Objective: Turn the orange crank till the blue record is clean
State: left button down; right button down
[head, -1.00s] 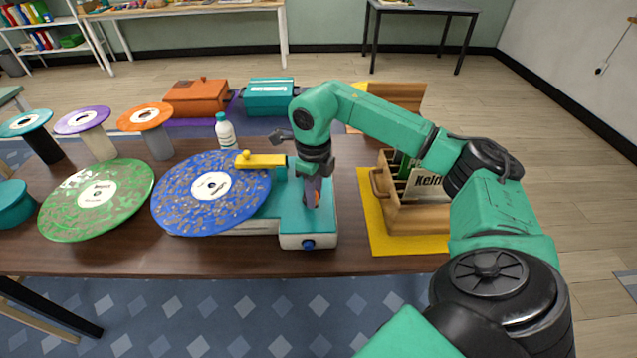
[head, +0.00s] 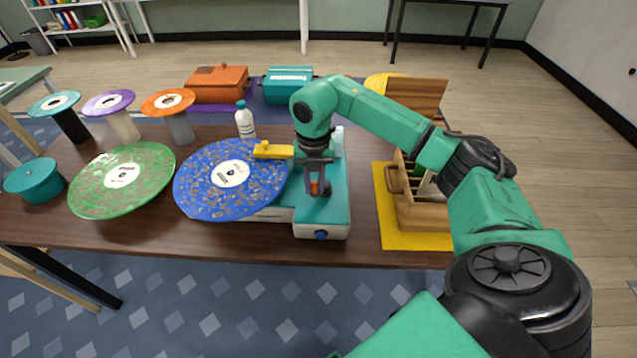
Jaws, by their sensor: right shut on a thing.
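The blue record (head: 215,196) lies flat on the teal and white cleaning machine (head: 326,219). Brownish-grey specks of dirt cover much of its face around the white label. A yellow arm (head: 274,150) reaches over its back right edge. The orange crank (head: 314,187) stands on the machine's teal top, right of the record, and only a small part of it shows. My right gripper (head: 316,181) points down from above and is shut on the orange crank, hiding most of it. My left gripper is not in view.
A speckled green record (head: 150,183) lies left of the blue one. Several small discs on stands and a white bottle (head: 244,122) are behind. A wooden crate (head: 419,215) stands on a yellow mat (head: 392,240) at the right. Orange (head: 217,84) and teal (head: 288,86) boxes sit at the back.

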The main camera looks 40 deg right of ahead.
jog(key=shift+w+m+p, duration=0.2)
jog(key=shift+w+m, duration=0.2)
jog(key=shift+m, duration=0.6)
jog(key=shift+w+m+p, duration=0.15)
jog(key=shift+w+m, duration=0.2)
jog(key=shift+m, duration=0.65)
jog(key=c, duration=0.7)
grip_release()
jog(key=shift+a, duration=0.1)
jog(key=shift+c, duration=0.2)
notch_tip(320, 180, up, 15)
jog(key=shift+f+p, duration=0.15)
jog(key=shift+p, duration=0.2)
